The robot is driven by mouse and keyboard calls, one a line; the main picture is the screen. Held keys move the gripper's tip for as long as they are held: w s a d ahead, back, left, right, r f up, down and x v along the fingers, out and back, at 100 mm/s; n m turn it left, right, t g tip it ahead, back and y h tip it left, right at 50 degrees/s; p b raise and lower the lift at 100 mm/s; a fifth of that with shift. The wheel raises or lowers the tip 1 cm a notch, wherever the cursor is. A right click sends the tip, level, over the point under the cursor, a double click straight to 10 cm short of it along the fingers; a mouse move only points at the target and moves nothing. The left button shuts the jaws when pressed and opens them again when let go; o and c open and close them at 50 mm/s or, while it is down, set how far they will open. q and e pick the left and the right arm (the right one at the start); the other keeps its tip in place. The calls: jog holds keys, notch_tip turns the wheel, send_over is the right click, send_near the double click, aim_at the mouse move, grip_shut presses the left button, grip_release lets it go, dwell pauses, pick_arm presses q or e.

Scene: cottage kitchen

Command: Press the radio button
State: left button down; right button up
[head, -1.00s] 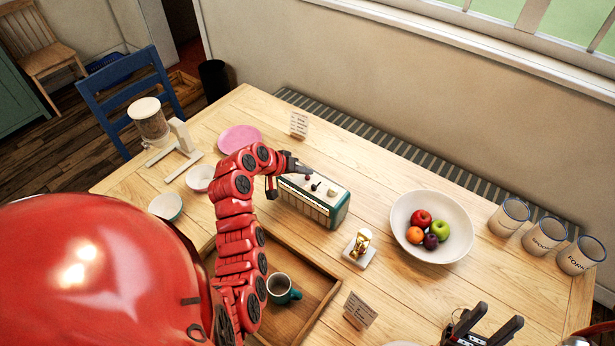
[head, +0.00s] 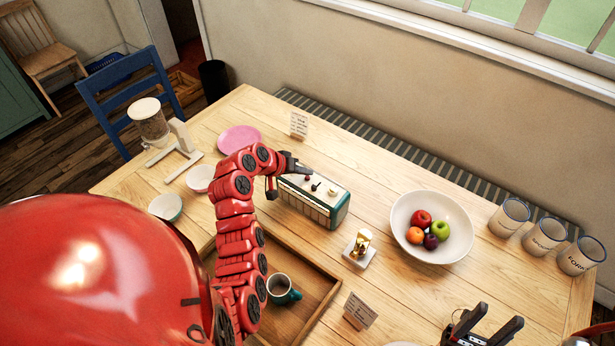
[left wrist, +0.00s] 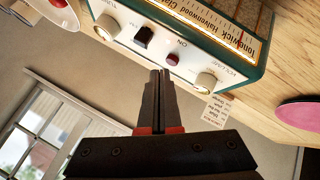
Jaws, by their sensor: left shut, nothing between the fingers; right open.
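The radio (head: 324,207) is a green box with a cream top, standing on the wooden table. In the left wrist view, the radio's top panel (left wrist: 192,53) carries a red button (left wrist: 172,59) beside the word ON, a dark switch (left wrist: 143,36) and cream knobs at either side. My left gripper (head: 300,169) is shut and empty over the radio's left end. In the left wrist view its fingertips (left wrist: 160,73) appear just beside the red button; I cannot tell whether they touch. My right gripper (head: 490,325) is open and empty at the lower right.
A fruit bowl (head: 462,215) and a small gold item on a white base (head: 359,248) stand right of the radio. A wooden tray (head: 316,279) with a teal mug (head: 281,289) lies in front. A pink plate (head: 239,138) and a small card (head: 299,126) are behind left.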

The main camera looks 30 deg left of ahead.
pick_arm(q)
jog(key=shift+f, duration=0.1)
dwell(0.5)
jog(key=shift+f+b, duration=0.4)
jog(key=shift+b, duration=0.15)
dwell(0.4)
jog(key=shift+r, duration=0.5)
notch_tip(320, 180, up, 6)
jog(key=shift+p, duration=1.05)
